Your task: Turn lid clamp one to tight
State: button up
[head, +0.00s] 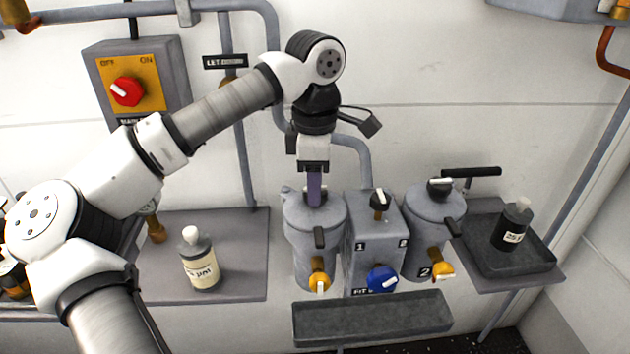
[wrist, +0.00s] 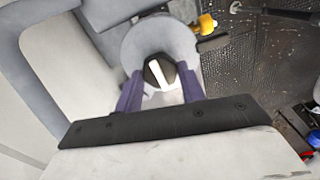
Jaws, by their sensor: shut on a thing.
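Canister one (head: 308,232) is a grey cylinder at the centre of the head view. My gripper (head: 314,196) points straight down onto its lid, and its purple fingers mostly hide the clamp there. In the wrist view, lid clamp one (wrist: 157,70) is a dark knob with a white pointer stripe on the round grey lid (wrist: 145,38). The purple fingers stand one on each side of the knob, shut on it. The stripe runs nearly up and down in that view, slightly tilted. Any tight mark on the lid is not readable.
Beside it stand a grey block (head: 372,232) with black and blue knobs, and canister two (head: 432,212) with its own black clamp (head: 440,187). Yellow valves (head: 320,281) stick out in front above a grey trough (head: 372,317). Bottles stand left (head: 200,262) and right (head: 512,226). Pipes run behind.

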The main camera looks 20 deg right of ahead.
jog(key=shift+r+m, duration=0.1)
jog(key=shift+m, duration=0.3)
jog(key=o, duration=1)
notch_tip(320, 180, up, 14)
jog(key=shift+f, duration=0.1)
dwell(0.5)
